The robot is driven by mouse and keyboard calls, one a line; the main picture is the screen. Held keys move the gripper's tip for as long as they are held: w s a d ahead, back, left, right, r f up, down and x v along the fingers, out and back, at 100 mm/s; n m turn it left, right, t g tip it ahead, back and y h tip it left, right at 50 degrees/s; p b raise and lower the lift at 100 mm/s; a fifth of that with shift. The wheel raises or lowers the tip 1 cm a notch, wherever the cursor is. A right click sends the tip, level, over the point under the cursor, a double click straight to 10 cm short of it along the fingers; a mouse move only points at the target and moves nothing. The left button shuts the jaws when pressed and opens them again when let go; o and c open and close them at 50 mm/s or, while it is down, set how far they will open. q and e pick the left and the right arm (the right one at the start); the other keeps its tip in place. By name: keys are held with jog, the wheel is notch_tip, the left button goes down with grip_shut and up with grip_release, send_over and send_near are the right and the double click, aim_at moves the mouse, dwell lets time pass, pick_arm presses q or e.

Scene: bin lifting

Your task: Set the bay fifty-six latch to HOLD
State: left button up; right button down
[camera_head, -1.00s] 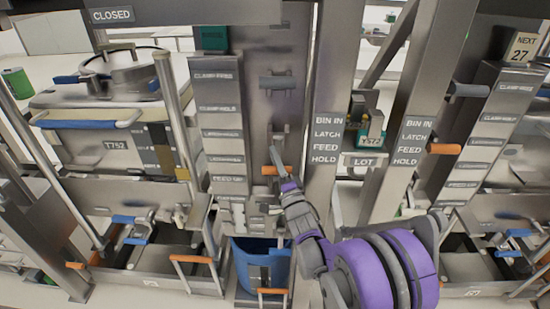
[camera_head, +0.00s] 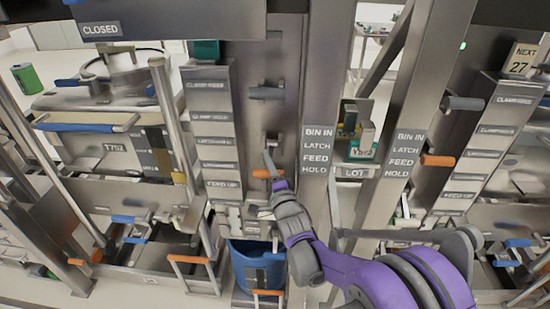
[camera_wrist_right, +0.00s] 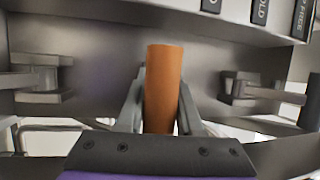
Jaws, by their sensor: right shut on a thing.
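An orange latch handle (camera_head: 267,173) sticks out of the middle steel bay panel (camera_head: 272,60), about level with the HOLD line of the label post (camera_head: 317,150), which reads BIN IN, LATCH, FEED, HOLD. My right gripper (camera_head: 271,172) reaches up to it from below. In the right wrist view the orange handle (camera_wrist_right: 164,88) stands between the two fingers of the gripper (camera_wrist_right: 162,110), which is shut on it. Part of the handle is hidden by the fingers. No bay number fifty-six can be read. My left gripper is not in view.
Grey levers (camera_head: 267,92) sit above the handle on the same panel. A blue bin (camera_head: 257,262) stands below. A second label post (camera_head: 404,150) and another orange handle (camera_head: 437,160) are at the right.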

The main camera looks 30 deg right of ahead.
jog(key=shift+r+m+g+p, duration=0.4)
jog(key=shift+r+g+p, duration=0.15)
jog(key=shift+r+g, duration=0.3)
jog(key=shift+r, duration=0.3)
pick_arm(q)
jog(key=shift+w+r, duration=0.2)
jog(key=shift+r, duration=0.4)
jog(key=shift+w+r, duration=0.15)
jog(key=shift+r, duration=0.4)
pick_arm(e)
jog(key=shift+w+d+r, duration=0.1)
jog(key=shift+w+r, duration=0.1)
jog(key=shift+r, duration=0.65)
jog(key=c, duration=0.6)
grip_release()
jog(key=shift+d, duration=0.15)
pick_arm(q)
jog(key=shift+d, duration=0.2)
pick_arm(e)
jog(key=shift+f, duration=0.15)
jog(key=shift+s, duration=0.1)
